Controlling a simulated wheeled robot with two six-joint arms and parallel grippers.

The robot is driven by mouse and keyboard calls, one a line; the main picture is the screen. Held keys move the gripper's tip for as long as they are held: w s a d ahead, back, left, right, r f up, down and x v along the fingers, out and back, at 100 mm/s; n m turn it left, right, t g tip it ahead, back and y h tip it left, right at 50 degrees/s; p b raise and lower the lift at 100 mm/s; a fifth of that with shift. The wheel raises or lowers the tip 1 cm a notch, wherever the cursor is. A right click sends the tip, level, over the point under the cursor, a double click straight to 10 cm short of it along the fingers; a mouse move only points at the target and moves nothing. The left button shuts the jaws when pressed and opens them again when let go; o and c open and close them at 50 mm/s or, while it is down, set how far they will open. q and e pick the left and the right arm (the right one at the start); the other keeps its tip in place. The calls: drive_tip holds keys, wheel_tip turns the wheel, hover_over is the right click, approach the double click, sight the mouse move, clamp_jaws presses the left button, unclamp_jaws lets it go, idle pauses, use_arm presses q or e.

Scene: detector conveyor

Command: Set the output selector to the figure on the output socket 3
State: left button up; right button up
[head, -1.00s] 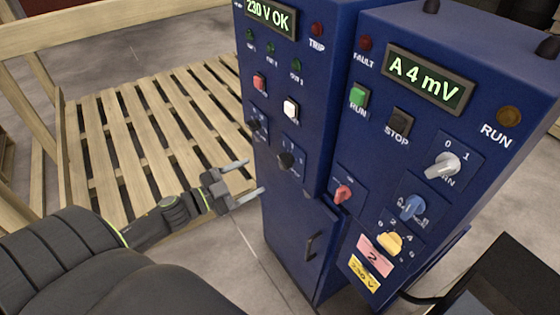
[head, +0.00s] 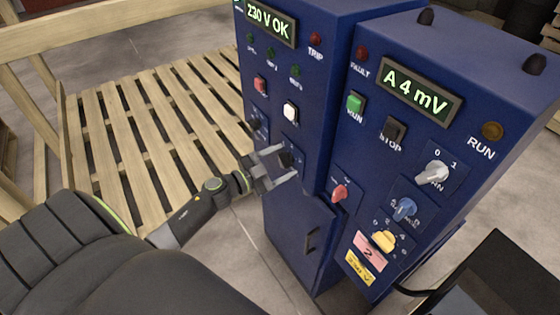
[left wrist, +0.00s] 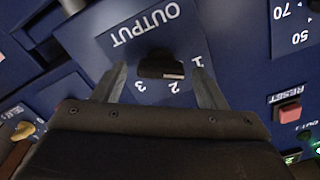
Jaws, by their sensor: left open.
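The output selector (left wrist: 152,64) is a black knob on a blue plate marked OUTPUT with figures 1, 2 and 3, upside down in the left wrist view. A pale mark shows on the knob near figure 2; its exact setting is unclear. In the head view the selector (head: 288,158) sits low on the left blue cabinet, partly behind my fingers. My left gripper (head: 286,163) is open in front of it. In the left wrist view the fingers (left wrist: 157,76) stand on either side of the knob; contact cannot be told. Output socket 3 is not visible. My right gripper is not in view.
A red RESET button (left wrist: 290,113) is near the selector. The left cabinet's display (head: 270,22) reads 230 V OK. The right cabinet (head: 480,75) stands close beside, with a red knob (head: 339,191) and a pink "2" tag (head: 370,251). Wooden slats (head: 140,125) lie left.

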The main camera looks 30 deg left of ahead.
use_arm(q)
drive_tip(key=c, duration=1)
